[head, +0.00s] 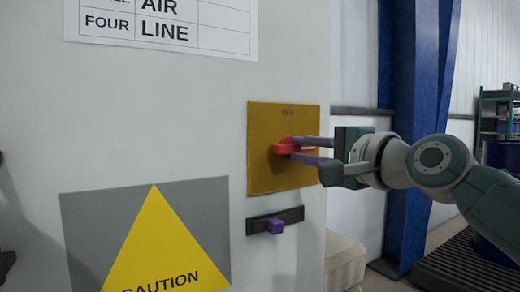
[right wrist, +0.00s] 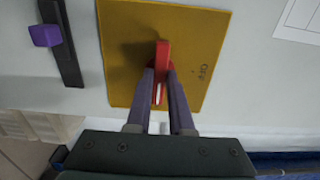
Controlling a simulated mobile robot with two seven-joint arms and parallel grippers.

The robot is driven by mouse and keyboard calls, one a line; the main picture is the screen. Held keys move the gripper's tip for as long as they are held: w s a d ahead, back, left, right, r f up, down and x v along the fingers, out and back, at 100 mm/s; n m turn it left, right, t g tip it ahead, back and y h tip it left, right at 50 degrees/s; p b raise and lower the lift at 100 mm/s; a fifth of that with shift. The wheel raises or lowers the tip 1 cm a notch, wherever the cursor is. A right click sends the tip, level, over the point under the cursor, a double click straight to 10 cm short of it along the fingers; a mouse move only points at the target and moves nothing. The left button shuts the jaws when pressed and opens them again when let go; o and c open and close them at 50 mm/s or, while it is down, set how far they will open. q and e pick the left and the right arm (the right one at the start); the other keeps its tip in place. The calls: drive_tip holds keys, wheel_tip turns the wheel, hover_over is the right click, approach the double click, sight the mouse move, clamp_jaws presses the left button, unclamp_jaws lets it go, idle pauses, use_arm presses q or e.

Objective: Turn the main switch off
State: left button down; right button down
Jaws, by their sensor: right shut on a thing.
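The main switch is a red handle (head: 281,147) on a yellow plate (head: 288,108) fixed to a light grey cabinet. The word OFF is printed near the plate's top. In the head view the handle lies roughly level, across the plate and not toward OFF. My right gripper (head: 292,148) comes in from the right, shut on the handle with one finger on each side. In the right wrist view the gripper's fingers (right wrist: 163,95) flank the red handle (right wrist: 163,58), and OFF is off to the right. My left gripper is not in view.
Below the plate is a black slot with a purple knob (head: 276,225). A yellow caution sign (head: 155,245) and a paper chart (head: 165,25) are on the cabinet. A blue column (head: 410,60) stands behind my right arm, and shelving (head: 495,112) is farther right.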

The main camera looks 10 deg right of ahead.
idle(0.5)
drive_tip(key=shift+n, duration=0.4)
drive_tip(key=n, duration=0.8)
drive_tip(key=shift+n+b, duration=0.3)
drive_tip(key=shift+b, duration=0.1)
drive_tip(key=n, duration=0.4)
drive_tip(key=n+p, duration=0.1)
drive_tip(key=n, duration=0.3)
drive_tip(key=shift+n, duration=0.4)
